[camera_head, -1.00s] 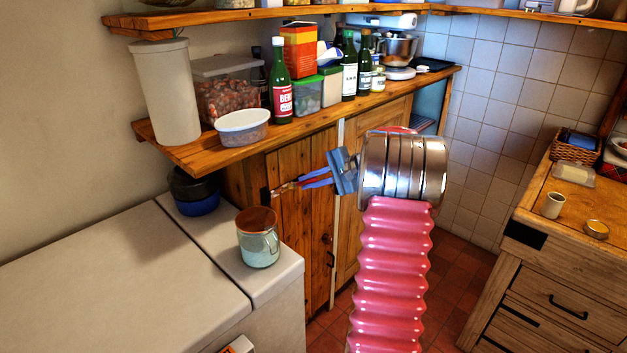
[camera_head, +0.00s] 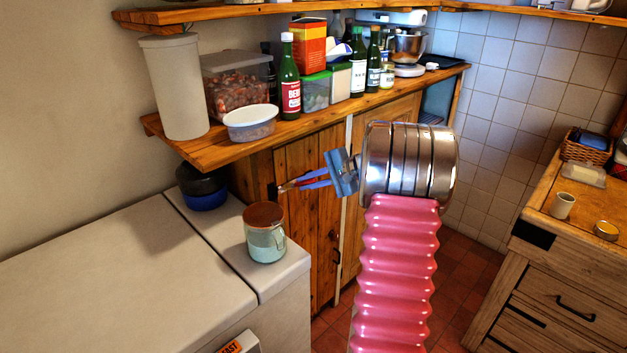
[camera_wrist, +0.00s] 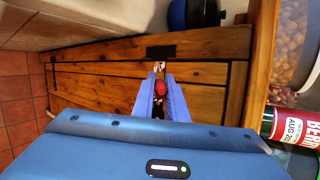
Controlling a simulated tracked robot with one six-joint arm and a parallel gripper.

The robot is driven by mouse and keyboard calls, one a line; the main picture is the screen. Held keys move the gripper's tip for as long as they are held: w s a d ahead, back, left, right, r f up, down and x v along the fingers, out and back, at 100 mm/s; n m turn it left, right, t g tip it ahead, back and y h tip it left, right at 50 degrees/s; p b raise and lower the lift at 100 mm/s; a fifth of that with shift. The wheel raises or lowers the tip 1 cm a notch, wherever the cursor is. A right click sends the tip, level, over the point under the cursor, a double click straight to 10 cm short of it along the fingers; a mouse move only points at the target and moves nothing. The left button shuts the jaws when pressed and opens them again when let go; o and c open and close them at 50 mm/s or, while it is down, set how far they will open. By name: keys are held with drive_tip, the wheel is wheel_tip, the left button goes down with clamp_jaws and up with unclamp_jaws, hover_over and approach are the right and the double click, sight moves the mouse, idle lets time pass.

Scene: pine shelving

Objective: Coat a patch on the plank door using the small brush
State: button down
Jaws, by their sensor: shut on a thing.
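The plank door (camera_head: 309,225) is brown vertical boards with black ironwork, under the lower shelf. My gripper (camera_head: 310,181), with blue fingers, is in front of its upper part and shut on the small brush (camera_head: 288,187). The brush points left, toward the door's hinge side. In the wrist view my gripper (camera_wrist: 155,92) holds the brush between both fingers, with a red part and a pale tip showing. The plank door (camera_wrist: 95,88) fills the middle behind it. I cannot tell whether the bristles touch the wood. No coated patch is clear to see.
A wooden counter (camera_head: 545,195) stands at right, with tiled floor between.

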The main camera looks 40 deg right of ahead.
drive_tip(key=shift+a, duration=0.9)
drive_tip(key=a, duration=0.3)
drive_tip(key=shift+s, duration=0.15)
drive_tip(key=shift+s, duration=0.1)
drive_tip(key=shift+s, duration=2.9)
drive_tip(key=s, duration=0.3)
drive_tip(key=shift+d, duration=0.1)
